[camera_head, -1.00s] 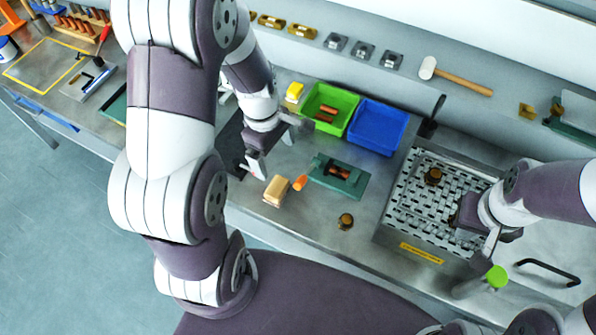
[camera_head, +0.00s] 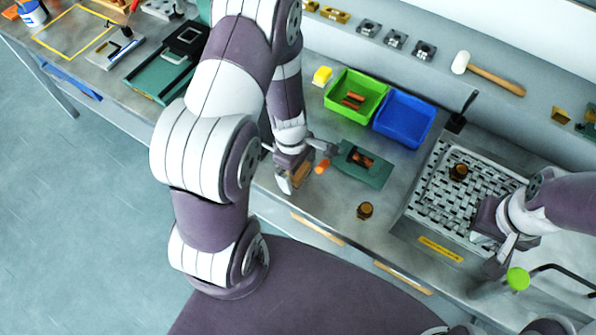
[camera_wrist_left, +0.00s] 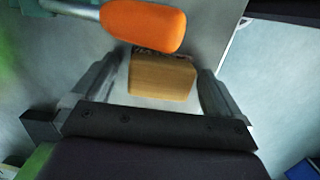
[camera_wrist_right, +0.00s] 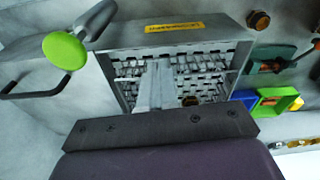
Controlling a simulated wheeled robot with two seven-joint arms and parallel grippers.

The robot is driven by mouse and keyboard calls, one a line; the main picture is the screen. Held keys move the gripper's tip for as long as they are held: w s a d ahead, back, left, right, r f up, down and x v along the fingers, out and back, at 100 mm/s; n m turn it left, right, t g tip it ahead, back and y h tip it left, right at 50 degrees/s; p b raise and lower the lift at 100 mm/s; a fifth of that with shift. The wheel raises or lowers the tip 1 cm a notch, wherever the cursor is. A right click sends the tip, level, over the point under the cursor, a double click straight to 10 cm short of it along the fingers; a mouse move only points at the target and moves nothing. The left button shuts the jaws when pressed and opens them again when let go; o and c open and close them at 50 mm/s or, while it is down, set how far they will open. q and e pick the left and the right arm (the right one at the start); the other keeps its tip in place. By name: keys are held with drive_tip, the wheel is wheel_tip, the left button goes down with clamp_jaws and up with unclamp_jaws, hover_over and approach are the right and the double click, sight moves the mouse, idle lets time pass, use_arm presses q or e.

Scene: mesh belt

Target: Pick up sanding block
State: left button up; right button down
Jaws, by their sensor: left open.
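The sanding block is a tan, wood-coloured block. It shows in the left wrist view (camera_wrist_left: 162,77) between the two spread fingers of my left gripper (camera_wrist_left: 160,85), with gaps on both sides. In the head view the block (camera_head: 302,172) is partly hidden by my left gripper (camera_head: 290,181), which is down at it near the bench's front edge. My right gripper (camera_head: 502,251) is over the front right of the mesh belt; its fingers look closed together in the right wrist view (camera_wrist_right: 155,86), with nothing seen between them.
An orange handle (camera_head: 322,166) lies close beside the block and a green fixture (camera_head: 363,164). Green (camera_head: 341,94) and blue (camera_head: 424,135) bins stand behind. A brown knob-like part (camera_head: 365,210) is to the right. The mesh belt (camera_head: 441,202) holds another such part.

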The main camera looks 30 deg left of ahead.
use_arm(q)
drive_tip(key=c, duration=0.6)
drive_tip(key=shift+s+r, duration=0.1)
drive_tip(key=c, duration=0.5)
use_arm(e)
drive_tip(key=shift+s, duration=0.1)
drive_tip(key=shift+r, duration=0.1)
use_arm(q)
wheel_tip(320, 180, up, 10)
drive_tip(key=p, duration=0.2)
drive_tip(key=shift+p, duration=0.35)
use_arm(e)
wheel_tip(320, 180, up, 3)
drive_tip(key=shift+f, duration=0.2)
